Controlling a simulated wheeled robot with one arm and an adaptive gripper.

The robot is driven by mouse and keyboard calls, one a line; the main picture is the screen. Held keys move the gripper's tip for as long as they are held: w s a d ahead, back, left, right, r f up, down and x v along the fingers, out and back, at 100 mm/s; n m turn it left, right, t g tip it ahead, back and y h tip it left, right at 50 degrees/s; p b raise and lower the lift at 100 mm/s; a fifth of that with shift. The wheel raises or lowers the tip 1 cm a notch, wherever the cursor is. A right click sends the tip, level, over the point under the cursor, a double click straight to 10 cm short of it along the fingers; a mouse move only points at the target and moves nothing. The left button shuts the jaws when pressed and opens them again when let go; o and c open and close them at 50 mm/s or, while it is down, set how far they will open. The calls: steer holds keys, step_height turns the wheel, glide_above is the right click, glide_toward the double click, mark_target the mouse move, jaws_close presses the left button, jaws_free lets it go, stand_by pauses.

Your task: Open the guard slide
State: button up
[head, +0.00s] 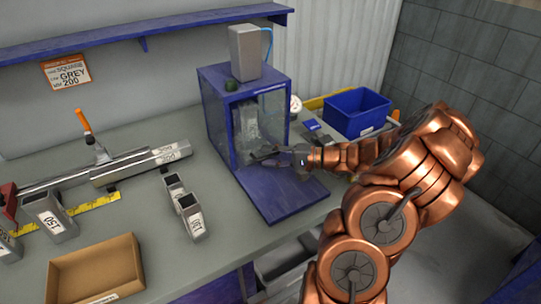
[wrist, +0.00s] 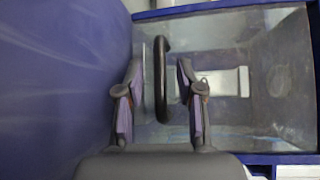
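The guard slide (wrist: 225,60) is a clear panel in the front of a blue-framed box. It also shows in the head view (head: 271,112), where the gripper hides part of its lower area. A dark bar handle (wrist: 161,80) is on the panel. My gripper (wrist: 160,78) is open, with one finger on each side of the handle and a visible gap to both. In the head view my gripper (head: 272,156) is in front of the lower part of the box, above its blue front plate. The handle is hard to make out there.
The blue front plate (head: 285,196) lies below my gripper. A blue bin (head: 357,110) stands at the right behind my arm. Short square tubes (head: 191,217), a long grey tube (head: 140,166) and a cardboard tray (head: 95,268) are on the table to the left.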

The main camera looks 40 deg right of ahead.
steer(key=shift+c, duration=0.4)
jaws_close()
steer(key=shift+s, duration=0.1)
